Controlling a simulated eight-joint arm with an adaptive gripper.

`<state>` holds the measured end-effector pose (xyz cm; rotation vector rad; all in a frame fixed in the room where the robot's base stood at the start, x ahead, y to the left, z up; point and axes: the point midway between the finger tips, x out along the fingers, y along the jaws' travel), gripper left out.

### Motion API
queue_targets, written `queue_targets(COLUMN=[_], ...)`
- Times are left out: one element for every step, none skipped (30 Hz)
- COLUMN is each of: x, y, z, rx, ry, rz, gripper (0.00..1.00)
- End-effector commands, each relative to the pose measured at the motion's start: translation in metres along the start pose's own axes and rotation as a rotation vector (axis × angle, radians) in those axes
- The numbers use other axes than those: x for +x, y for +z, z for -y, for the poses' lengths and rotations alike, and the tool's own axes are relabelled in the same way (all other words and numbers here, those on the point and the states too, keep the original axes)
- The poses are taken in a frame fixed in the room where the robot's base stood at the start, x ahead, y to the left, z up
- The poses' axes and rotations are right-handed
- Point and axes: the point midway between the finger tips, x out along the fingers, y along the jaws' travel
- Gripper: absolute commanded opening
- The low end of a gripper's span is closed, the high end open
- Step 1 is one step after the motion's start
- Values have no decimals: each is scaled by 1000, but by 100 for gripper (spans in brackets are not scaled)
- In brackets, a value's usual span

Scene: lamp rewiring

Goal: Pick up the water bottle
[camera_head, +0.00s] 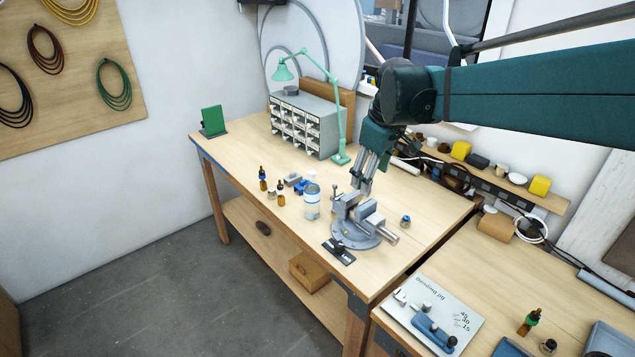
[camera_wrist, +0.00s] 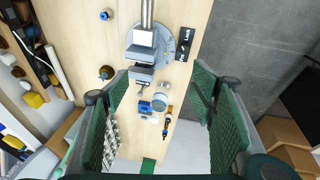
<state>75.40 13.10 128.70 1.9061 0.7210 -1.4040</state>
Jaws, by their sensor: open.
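The water bottle (camera_head: 312,203) is a clear upright cylinder with a blue band and a white cap. It stands on the wooden workbench (camera_head: 415,240), just left of the vise, in the head view. My gripper (camera_head: 361,188) is open and empty, pointing down behind the vise and to the right of the bottle. In the wrist view its two green-padded fingers (camera_wrist: 160,85) are spread wide.
The grey vise (camera_head: 352,222) stands close beside the bottle. Amber dropper bottles (camera_head: 280,194) and a blue part (camera_head: 300,188) are to its left. A drawer cabinet (camera_head: 302,127) and green lamp (camera_head: 342,115) stand behind.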

Motion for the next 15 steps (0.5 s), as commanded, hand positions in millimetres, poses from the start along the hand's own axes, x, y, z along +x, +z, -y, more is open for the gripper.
queue_targets(x=[4,6,10,12,15,19,22,24,29,32,35,39,43,46,51], y=[-10,-16,-22,-28,-33,-40,-45,-50,-57,-62,-66,-73,-78,-83,-90], z=[-4,-6,-8,-9,-11,-12,-14,-15,-17,-18,-19,-21,-22,-23,-24], rx=[-21,-36,-53,-68,-82,-100,-114,-127,-146,-159,-172,-191,-204,-218,-237], ry=[-7,-11,-16,-20,-25,-31,-35,-39,-44,-49,-53,-60,-64,-68,-74], rz=[6,9,14,17,20,25,28,31,35,38,41,46,49,51,55], gripper=[56,56,56,56,56,56,56,56,56,56,56,56,56,56,56])
